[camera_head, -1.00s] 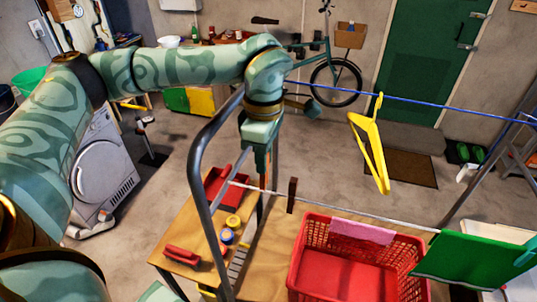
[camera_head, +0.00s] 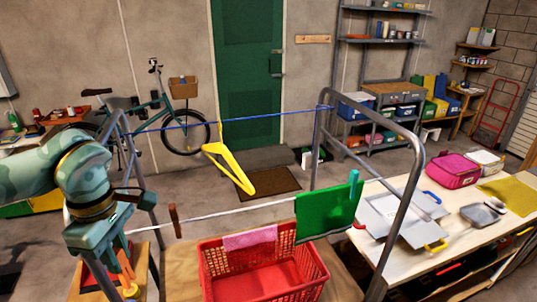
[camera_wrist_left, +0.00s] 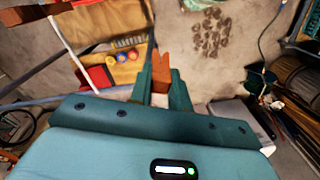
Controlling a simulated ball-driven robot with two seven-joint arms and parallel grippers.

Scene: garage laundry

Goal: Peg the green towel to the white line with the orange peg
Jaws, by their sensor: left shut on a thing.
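The green towel (camera_head: 322,213) hangs over the white line (camera_head: 225,211) near its right end. My left gripper (camera_head: 122,272) is shut on the orange peg (camera_head: 126,256), left of and apart from the line and the towel. In the left wrist view the orange peg (camera_wrist_left: 160,70) sticks up between the teal fingers (camera_wrist_left: 160,92); the fingers hide part of it. My right gripper is not in view.
A brown peg (camera_head: 175,220) sits on the white line. A red basket (camera_head: 308,262) with a pink cloth (camera_head: 250,240) stands below. A yellow hanger (camera_head: 230,168) hangs from the blue line (camera_head: 262,117). The grey rack frame (camera_head: 408,215) rises at right, beside a table (camera_head: 490,235).

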